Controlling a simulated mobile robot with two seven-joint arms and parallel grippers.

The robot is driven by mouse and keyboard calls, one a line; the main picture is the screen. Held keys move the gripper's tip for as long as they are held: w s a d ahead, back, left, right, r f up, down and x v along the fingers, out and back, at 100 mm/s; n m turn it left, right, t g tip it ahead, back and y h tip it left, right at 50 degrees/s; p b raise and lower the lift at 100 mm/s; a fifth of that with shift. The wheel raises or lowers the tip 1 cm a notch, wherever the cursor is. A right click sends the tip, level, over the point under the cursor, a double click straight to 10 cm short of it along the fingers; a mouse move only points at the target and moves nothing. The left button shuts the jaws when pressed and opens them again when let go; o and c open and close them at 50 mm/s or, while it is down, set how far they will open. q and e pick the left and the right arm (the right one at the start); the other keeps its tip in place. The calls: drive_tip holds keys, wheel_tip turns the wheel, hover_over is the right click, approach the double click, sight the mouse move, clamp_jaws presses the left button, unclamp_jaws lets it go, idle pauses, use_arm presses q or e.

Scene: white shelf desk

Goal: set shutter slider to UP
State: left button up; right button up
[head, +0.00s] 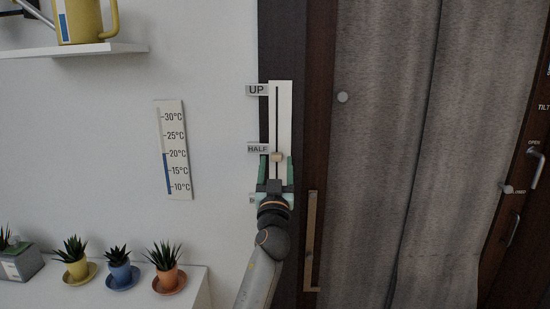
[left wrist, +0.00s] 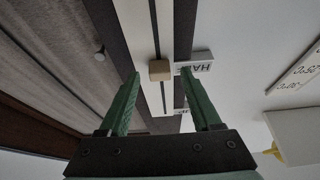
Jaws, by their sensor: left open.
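The shutter slider's white track (head: 284,105) is fixed upright on the dark frame, with a dark slot down its middle. Its tan knob (head: 276,157) sits slightly below the HALF label (head: 257,149). The UP label (head: 257,90) is at the top of the track. My left gripper (head: 276,160) is open, with its green fingers on either side of the knob. In the left wrist view the knob (left wrist: 160,70) lies between and just beyond the fingertips, with gaps on both sides. The lowest label is mostly hidden behind my gripper. My right gripper is not in view.
A thermometer (head: 172,150) hangs on the wall to the left. Potted plants (head: 121,268) stand on a white surface at lower left. A shelf (head: 75,50) holds a yellow watering can (head: 84,20). Grey curtains (head: 400,150) hang right of the frame.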

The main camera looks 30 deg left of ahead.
use_arm(q)
drive_tip(key=shift+w+a+r, duration=0.1)
drive_tip(key=shift+w+a, duration=0.05)
drive_tip(key=shift+w, duration=0.1)
clamp_jaws()
idle(0.6)
idle(0.9)
